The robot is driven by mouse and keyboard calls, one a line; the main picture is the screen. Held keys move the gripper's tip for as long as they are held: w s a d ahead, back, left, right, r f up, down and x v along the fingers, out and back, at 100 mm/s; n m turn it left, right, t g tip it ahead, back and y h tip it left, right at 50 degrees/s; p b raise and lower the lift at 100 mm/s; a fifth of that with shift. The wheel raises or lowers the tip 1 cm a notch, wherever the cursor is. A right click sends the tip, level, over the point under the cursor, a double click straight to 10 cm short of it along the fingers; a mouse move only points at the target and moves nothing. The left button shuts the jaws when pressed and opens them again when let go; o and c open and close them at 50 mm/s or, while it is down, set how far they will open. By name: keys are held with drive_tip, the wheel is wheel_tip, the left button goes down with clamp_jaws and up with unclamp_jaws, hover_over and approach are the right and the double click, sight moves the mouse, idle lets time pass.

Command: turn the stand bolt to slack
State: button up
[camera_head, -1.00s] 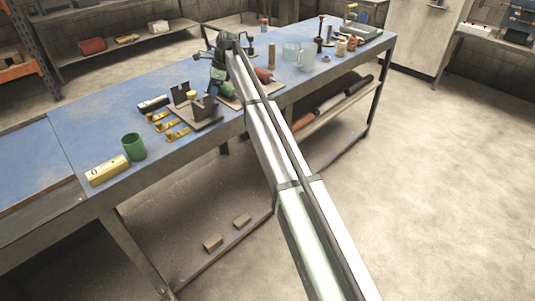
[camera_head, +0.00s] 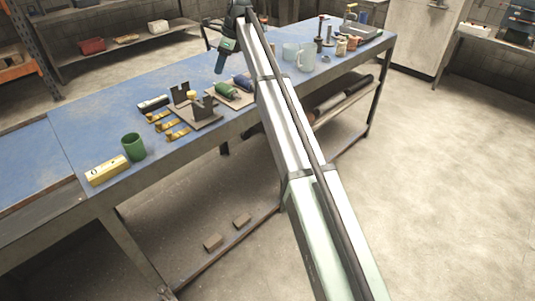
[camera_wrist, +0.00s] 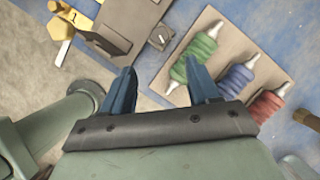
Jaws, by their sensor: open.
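The stand (camera_head: 207,110), a dark base with two upright plates, sits on the blue bench in the head view. A small yellow part (camera_head: 192,95) shows between its plates. In the wrist view the stand (camera_wrist: 118,22) is at the top, left of centre. A small grey piece with a dark slot (camera_wrist: 160,37) at its edge may be the bolt; I cannot tell for sure. My gripper (camera_wrist: 161,78) is open and empty, its blue fingers apart. In the head view it hangs above the bench (camera_head: 220,68), beyond the stand and apart from it.
A board (camera_head: 243,101) with green, blue and red rolls lies right of the stand. Several brass pieces (camera_head: 166,126) lie in front-left of the stand. A green cup (camera_head: 134,147) and yellow block (camera_head: 108,171) stand farther left; glass cups (camera_head: 306,56) stand right.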

drive_tip(key=s+d+f+n+h, duration=0.2)
drive_tip(key=s+d+f+n, duration=0.1)
drive_tip(key=s+d+f, duration=0.55)
drive_tip(key=s+d+f+n, duration=0.1)
drive_tip(key=s+d+f, duration=0.2)
drive_tip(key=f, duration=0.8)
drive_tip(key=s+d+f+n+h, duration=0.1)
drive_tip(key=d+f, duration=0.4)
drive_tip(key=f, duration=0.6)
drive_tip(key=shift+s+n+g, duration=0.3)
drive_tip(key=shift+s+n, duration=0.3)
drive_tip(key=shift+s, duration=0.4)
drive_tip(key=shift+d, duration=0.1)
